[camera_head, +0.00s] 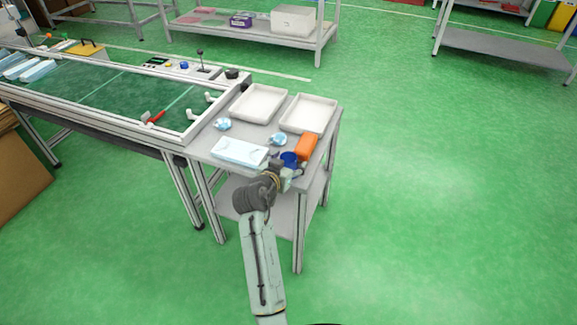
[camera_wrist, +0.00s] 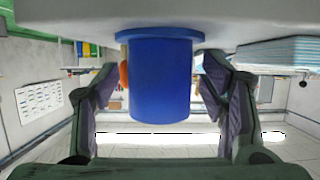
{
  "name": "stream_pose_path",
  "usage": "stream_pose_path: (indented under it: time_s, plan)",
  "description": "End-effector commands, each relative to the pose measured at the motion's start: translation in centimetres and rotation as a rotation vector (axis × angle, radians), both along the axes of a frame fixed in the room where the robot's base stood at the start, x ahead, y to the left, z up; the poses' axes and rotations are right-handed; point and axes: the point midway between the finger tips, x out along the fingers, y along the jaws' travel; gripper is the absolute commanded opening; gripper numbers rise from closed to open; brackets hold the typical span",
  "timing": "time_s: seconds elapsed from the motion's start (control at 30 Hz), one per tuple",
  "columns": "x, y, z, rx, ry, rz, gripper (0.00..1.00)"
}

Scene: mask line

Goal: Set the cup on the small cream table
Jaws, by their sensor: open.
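The blue cup (camera_head: 289,158) stands near the front right of a small pale grey-white table (camera_head: 222,145). I cannot tell whether this is the cream table; no other clearly cream table shows. My gripper (camera_head: 281,172) is at the cup, over the table's front edge. In the wrist view, which is upside down, the cup (camera_wrist: 160,80) sits between the two spread fingers of my gripper (camera_wrist: 162,68), with visible gaps on both sides. Its wider end rests against the table surface (camera_wrist: 270,15) at the top.
An orange block (camera_head: 306,148) is close beside the cup. A light blue pack (camera_head: 239,152) lies left, two crumpled blue masks (camera_head: 278,139) behind. Two white trays (camera_head: 308,113) fill the back. A green conveyor (camera_head: 110,95) adjoins the table's left. Floor to the right is clear.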

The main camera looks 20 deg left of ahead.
Motion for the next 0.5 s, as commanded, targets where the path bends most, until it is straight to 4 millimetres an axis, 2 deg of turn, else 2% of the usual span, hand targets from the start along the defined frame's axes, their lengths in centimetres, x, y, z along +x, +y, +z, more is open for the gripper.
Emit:
stream_pose_path:
  time_s: [0.13, 0.5]
  plan:
    - [-0.02, -0.02, -0.02, 0.000, 0.000, 0.000, 0.65]
    - [-0.04, -0.02, -0.02, 0.000, 0.000, 0.000, 0.40]
